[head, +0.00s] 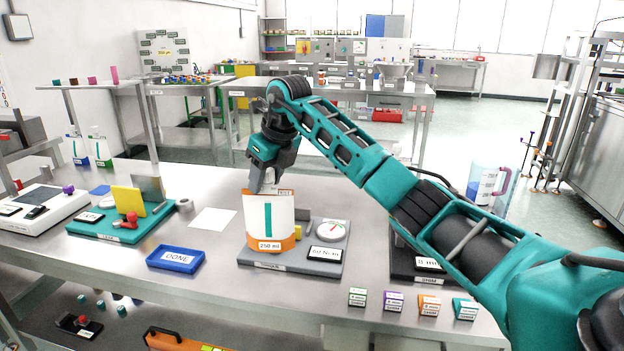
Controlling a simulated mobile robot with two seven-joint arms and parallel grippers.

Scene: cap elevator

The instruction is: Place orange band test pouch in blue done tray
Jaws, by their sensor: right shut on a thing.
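The orange band test pouch (268,222) is white with a teal stripe and an orange lower band reading 250 ml. It is upright at the left part of a grey device. My right gripper (262,188) comes down from above and is shut on the pouch's top edge. I cannot tell whether the pouch's bottom touches the device. The blue done tray (176,259) lies on the table to the left of the pouch and nearer the front, and looks empty. My left gripper is not in view.
The grey device (318,262) has a round dial (332,231) and a label. A white sheet (213,220) lies behind the tray. A teal fixture (122,222) stands to the left. Several small labelled boxes (393,302) line the front right. The steel table between tray and pouch is clear.

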